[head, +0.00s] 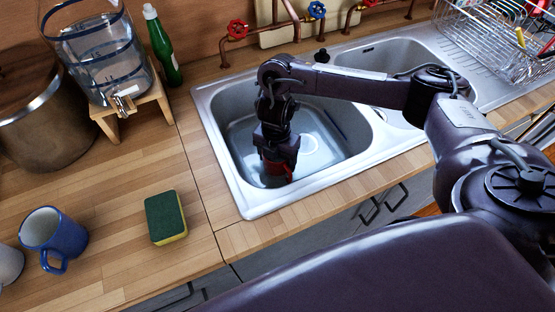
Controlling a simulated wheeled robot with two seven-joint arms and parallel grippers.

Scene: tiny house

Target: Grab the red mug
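The red mug (279,170) is in the left sink basin (235,125), mostly hidden behind my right gripper. Only a small red part of it shows at the gripper's lower end. My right gripper (278,172) points down into the basin, right at the mug. Its fingers are dark and overlap the mug, so I cannot tell whether they are open or shut on it. My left gripper is not in view.
A blue mug (54,236) and a green and yellow sponge (166,217) stand on the wooden counter at left. A water dispenser (105,60), a green bottle (162,45) and a large pot (45,125) are behind. A dish rack (495,45) is at right.

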